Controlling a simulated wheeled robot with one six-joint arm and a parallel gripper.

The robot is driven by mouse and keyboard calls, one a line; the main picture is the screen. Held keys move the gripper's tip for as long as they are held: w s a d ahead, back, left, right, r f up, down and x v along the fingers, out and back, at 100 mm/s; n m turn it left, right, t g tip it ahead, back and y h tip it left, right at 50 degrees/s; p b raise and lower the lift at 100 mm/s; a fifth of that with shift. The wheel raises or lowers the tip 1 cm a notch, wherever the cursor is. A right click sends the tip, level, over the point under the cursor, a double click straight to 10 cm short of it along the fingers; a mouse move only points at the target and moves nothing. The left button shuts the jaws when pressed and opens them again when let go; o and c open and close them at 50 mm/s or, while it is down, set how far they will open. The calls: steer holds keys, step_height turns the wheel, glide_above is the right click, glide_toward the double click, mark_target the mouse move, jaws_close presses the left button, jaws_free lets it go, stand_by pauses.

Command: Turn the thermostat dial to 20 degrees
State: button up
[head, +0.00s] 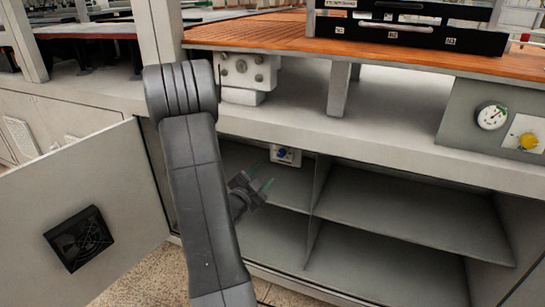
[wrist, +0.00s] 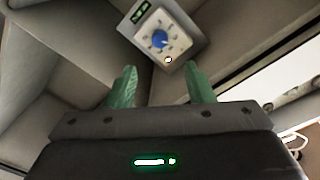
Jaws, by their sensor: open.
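The thermostat is a small white plate with a blue dial (head: 283,153), mounted in the upper part of the open cabinet under the bench. In the wrist view the blue dial (wrist: 160,40) sits on a plate with tick marks, a small dark green-lit display above it and a small orange-ringed light below. The digits and the scale are too small to read. My gripper (head: 264,176) is open and empty, with green fingertips, below and left of the dial in the head view. In the wrist view its fingertips (wrist: 158,88) point toward the thermostat, apart from it.
The cabinet has shelves (head: 410,205) and an upright divider right of the dial. An open door with a black fan grille (head: 78,239) stands at left. A gauge (head: 491,116) and a yellow knob (head: 528,141) are on a panel at right. The bench edge overhangs the cabinet.

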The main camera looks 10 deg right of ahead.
mark_target(280, 155)
steer(key=x, duration=1.2)
steer(key=shift+s+d, duration=0.1)
steer(key=c, duration=1)
